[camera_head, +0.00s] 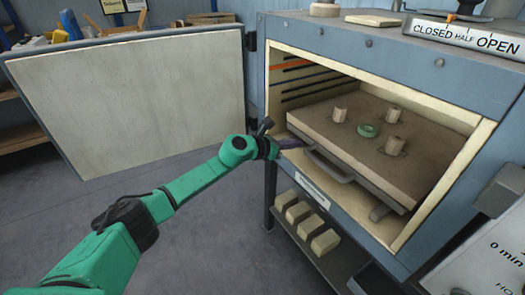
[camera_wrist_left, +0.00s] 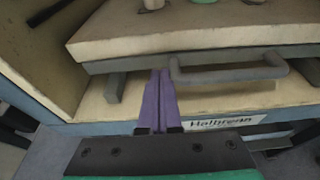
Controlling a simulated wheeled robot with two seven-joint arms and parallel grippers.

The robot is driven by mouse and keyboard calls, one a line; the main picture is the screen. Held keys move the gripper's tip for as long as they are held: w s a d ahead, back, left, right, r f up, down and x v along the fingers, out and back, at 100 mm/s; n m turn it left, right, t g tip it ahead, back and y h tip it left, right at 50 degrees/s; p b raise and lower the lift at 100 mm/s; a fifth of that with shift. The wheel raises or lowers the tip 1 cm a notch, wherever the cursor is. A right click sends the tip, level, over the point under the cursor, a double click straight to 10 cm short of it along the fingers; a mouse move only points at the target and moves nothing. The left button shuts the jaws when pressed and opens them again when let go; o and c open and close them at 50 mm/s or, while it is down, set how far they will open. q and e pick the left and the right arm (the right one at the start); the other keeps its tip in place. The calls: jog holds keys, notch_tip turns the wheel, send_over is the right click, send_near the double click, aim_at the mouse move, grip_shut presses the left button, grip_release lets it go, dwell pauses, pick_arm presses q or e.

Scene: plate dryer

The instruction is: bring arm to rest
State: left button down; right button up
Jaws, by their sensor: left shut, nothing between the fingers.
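My left arm comes in from the left in the head view, green with dark joints. My left gripper (camera_head: 296,143) is at the front of the plate dryer (camera_head: 380,48), by the left end of the shelf handle (camera_head: 330,167). In the left wrist view its purple fingers (camera_wrist_left: 160,98) are together and empty, just left of the grey handle (camera_wrist_left: 230,73). I cannot tell whether they touch it. My right gripper is not in view.
The dryer's door (camera_head: 130,100) stands wide open to the left. Several pale blocks (camera_head: 312,225) lie on a lower rack under the dryer. A sign reading CLOSED, HALF, OPEN (camera_head: 465,37) is on top. The floor (camera_head: 215,240) in front is clear.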

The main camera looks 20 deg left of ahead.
pick_arm(q)
jog(key=v, duration=1)
jog(key=a+f+n+t+y, duration=0.1)
jog(key=a+f+n+y, duration=0.3)
jog(key=f+n, duration=0.7)
jog(key=a+f+n+y, duration=0.2)
jog(key=a+f+n, duration=0.4)
jog(key=f+n, duration=0.55)
jog(key=s+a+f+n+g+y, duration=0.2)
jog(key=s+f+n, duration=0.2)
jog(key=s+f, duration=0.45)
jog(key=s+a+f+n+g+y, duration=0.15)
jog(key=s+f+n, duration=0.3)
jog(key=f, duration=0.65)
jog(key=s+d+f+n+g, duration=0.1)
jog(key=s+f+n+g, duration=0.3)
jog(key=s, duration=0.8)
jog(key=s+d+f+n+g, duration=0.1)
jog(key=s+f+n, duration=0.35)
jog(key=s, duration=0.75)
jog(key=s+d+f+n+g, duration=0.1)
jog(key=s+f+n+g, duration=0.15)
jog(key=s+f, duration=0.7)
notch_tip(320, 180, up, 17)
jog(key=s+p, duration=0.1)
jog(key=p, duration=1.4)
jog(key=shift+s, duration=0.4)
jog(key=shift+d+r, duration=0.1)
